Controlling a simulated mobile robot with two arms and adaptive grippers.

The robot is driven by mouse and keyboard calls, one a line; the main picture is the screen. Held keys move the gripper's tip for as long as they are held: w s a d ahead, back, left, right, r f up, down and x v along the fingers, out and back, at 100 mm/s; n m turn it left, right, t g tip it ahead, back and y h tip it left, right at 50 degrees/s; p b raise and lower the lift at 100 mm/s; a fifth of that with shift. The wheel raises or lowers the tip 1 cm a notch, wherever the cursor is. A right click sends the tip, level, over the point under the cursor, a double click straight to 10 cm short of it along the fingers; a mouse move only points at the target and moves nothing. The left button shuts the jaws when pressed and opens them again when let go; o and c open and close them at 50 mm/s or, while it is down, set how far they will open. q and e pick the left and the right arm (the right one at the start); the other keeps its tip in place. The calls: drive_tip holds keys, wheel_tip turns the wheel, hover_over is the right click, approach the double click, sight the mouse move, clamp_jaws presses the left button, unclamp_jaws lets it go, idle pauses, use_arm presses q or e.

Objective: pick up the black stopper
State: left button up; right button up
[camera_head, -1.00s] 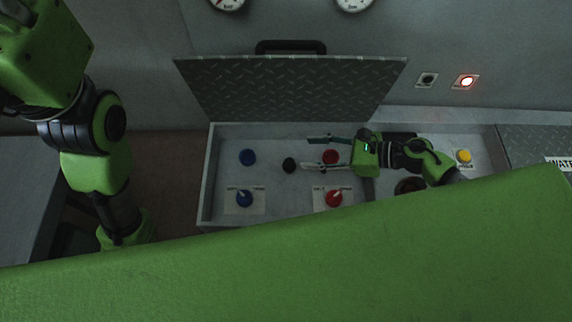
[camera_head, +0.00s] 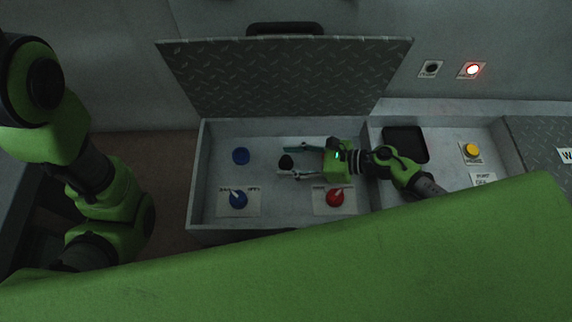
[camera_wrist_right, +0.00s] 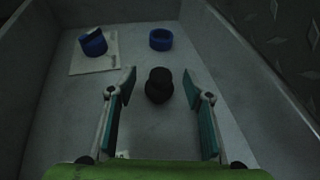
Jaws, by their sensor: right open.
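The black stopper (camera_head: 286,162) stands on the floor of the left compartment of the open box. My right gripper (camera_head: 288,161) is open, with its fingers pointing left and reaching to the stopper. In the right wrist view the stopper (camera_wrist_right: 159,85) is centred between the two fingertips (camera_wrist_right: 164,88), with a gap on each side. It is not held. My left arm comes in at the left edge of the head view; its gripper is not visible.
A blue cap (camera_head: 241,156), a blue knob (camera_head: 238,199) and a red knob (camera_head: 335,197) sit around the stopper. The compartment walls and raised lid (camera_head: 285,78) bound the space. A black recess (camera_head: 405,144) and yellow button (camera_head: 472,150) are to the right.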

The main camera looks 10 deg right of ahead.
drive_tip(key=shift+w+a+f, duration=0.25)
drive_tip(key=shift+w+a, duration=0.05)
drive_tip(key=shift+a, duration=0.25)
drive_tip(key=c, duration=1.1)
drive_tip(key=shift+o, duration=0.2)
